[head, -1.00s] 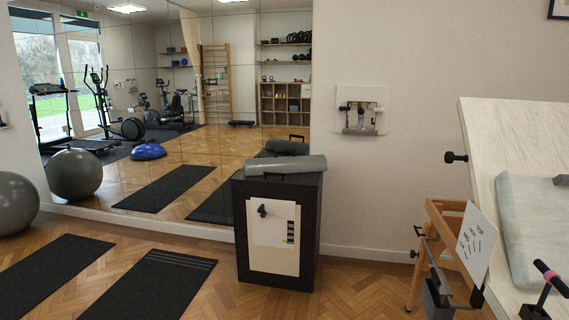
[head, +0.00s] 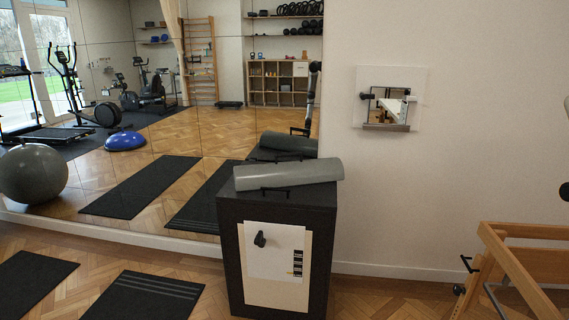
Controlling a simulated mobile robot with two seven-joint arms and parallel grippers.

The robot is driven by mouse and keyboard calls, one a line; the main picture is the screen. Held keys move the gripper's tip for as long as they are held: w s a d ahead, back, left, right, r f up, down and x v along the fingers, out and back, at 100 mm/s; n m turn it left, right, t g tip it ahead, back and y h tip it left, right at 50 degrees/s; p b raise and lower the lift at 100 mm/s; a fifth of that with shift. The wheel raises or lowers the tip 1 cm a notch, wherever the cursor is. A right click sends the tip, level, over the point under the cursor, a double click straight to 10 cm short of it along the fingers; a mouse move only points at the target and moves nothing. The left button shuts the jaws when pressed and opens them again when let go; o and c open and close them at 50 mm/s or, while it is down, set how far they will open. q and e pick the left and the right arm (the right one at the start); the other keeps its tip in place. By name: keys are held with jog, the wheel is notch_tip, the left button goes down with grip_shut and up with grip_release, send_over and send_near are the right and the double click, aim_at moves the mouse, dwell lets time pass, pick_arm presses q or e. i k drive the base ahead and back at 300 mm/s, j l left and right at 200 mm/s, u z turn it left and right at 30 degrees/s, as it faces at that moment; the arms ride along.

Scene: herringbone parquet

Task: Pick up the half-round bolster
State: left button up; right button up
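The half-round bolster (head: 288,173) is a grey half-cylinder lying lengthwise on top of a black cabinet (head: 228,250), near the middle of the head view. A dark handle shows at its front side. Its reflection shows in the mirror behind it. Neither of my grippers is in the view close to the bolster, and nothing touches it from above.
A wall mirror (head: 150,180) stands right behind the cabinet. Black mats (head: 130,300) lie on the parquet at left. A wooden frame (head: 520,262) stands at right, and a small framed fixture (head: 390,98) hangs on the wall. Parquet shows between cabinet and frame.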

aim_at(293, 173)
jog(key=i+j, duration=0.1)
jog(key=i, duration=0.4)
jog(key=i+j, duration=0.15)
jog(key=i, duration=0.4)
jog(key=i+j, duration=0.1)
jog(key=i, duration=0.4)
